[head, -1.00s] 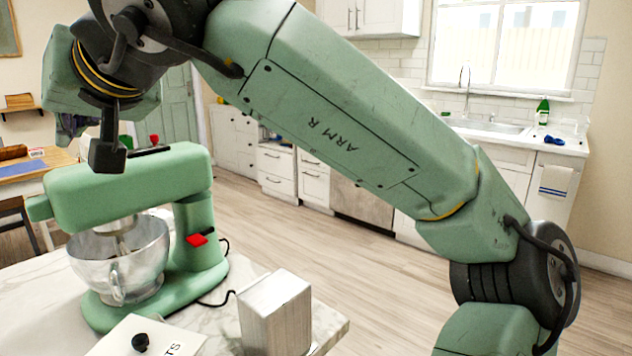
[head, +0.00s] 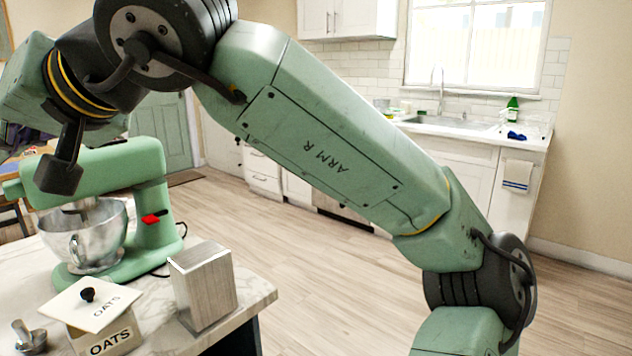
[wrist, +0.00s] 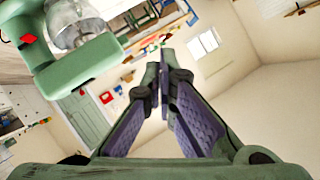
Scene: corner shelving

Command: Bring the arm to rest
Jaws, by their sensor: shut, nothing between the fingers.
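My gripper (wrist: 161,62) shows in the wrist view with its purple-padded fingers together at the tips and nothing between them. It points across the open room, sideways on in the picture. In the head view my green arm (head: 330,145), lettered ARM R, spans from lower right to upper left. Its wrist end is at the upper left, in front of the green stand mixer (head: 95,175). The fingers are not visible in the head view. The mixer also shows in the wrist view (wrist: 80,67), at the upper left, apart from the fingers.
The marble counter (head: 255,290) holds the mixer with its steel bowl (head: 82,243), a metal canister (head: 203,288) and an OATS box (head: 108,340) with a lid (head: 92,308). Wooden floor (head: 310,265) lies open to the right. A sink counter (head: 480,130) stands at the back.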

